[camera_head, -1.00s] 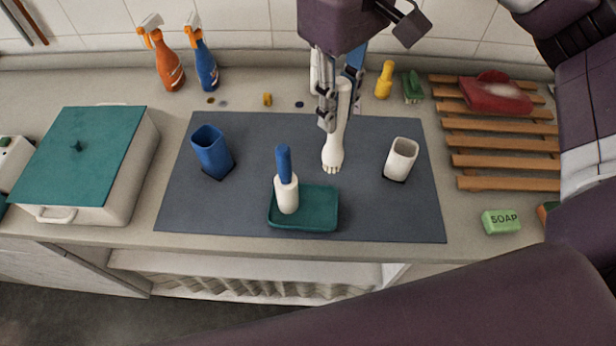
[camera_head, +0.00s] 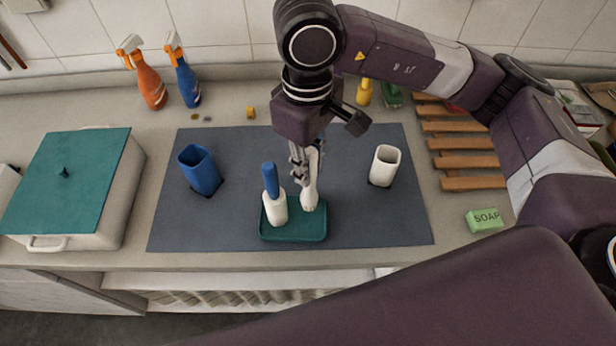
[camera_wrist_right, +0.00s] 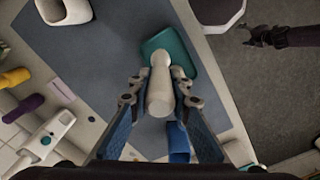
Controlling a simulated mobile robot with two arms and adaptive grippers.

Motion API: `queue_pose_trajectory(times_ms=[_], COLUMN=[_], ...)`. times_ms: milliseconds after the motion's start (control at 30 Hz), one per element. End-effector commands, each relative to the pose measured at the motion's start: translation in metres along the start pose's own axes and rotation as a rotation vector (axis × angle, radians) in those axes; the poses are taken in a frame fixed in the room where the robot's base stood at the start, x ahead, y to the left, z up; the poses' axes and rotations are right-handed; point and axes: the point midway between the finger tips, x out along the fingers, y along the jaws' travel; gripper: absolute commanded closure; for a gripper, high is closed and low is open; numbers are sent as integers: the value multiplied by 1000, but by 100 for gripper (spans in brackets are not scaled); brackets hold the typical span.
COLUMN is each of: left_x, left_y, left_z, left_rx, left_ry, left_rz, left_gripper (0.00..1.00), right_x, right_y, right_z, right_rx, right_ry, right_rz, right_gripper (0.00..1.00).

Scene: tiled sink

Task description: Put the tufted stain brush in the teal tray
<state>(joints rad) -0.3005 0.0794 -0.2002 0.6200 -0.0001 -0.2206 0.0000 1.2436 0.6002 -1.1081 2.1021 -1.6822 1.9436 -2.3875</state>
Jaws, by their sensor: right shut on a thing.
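The white tufted stain brush (camera_head: 311,196) hangs nearly upright, tufted end down, over the back right part of the teal tray (camera_head: 292,234). I cannot tell if it touches the tray. My right gripper (camera_head: 301,174) is shut on its upper part. In the right wrist view the brush (camera_wrist_right: 160,85) sits between both fingers, with the tray (camera_wrist_right: 182,60) beyond it. Another white brush (camera_head: 275,208) with a blue handle stands in the tray's left part, beside the held one. My left gripper (camera_wrist_right: 265,38) shows small and dark in the right wrist view; its jaws are unclear.
A blue cup (camera_head: 200,172) stands left and a white cup (camera_head: 384,166) right on the grey mat (camera_head: 240,145). A teal-lidded box (camera_head: 65,180) is far left. Green soap (camera_head: 484,220) and a wooden rack (camera_head: 460,162) are right. Spray bottles (camera_head: 150,85) stand behind.

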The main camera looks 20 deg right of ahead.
Motion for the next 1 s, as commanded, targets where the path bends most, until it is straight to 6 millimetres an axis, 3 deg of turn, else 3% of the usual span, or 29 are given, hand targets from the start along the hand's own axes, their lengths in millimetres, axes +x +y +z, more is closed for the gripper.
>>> queue_pose_trajectory(times_ms=[467,933,967,1000], left_x=[-18,-10,-12,-12], left_y=[-1,0,-1,-1], left_z=[-5,-2,-2,-2], left_rx=[0,0,0,0], left_ry=[5,1,1,1], left_rz=[0,0,0,0], left_gripper=[31,31,31,31], right_x=[53,61,59,59], right_y=[-1,0,0,0], right_z=[0,-1,-1,-1], right_rx=[0,0,0,0], right_ry=[-1,2,2,2], right_rz=[-1,1,0,0], right_gripper=[100,100,79,74])
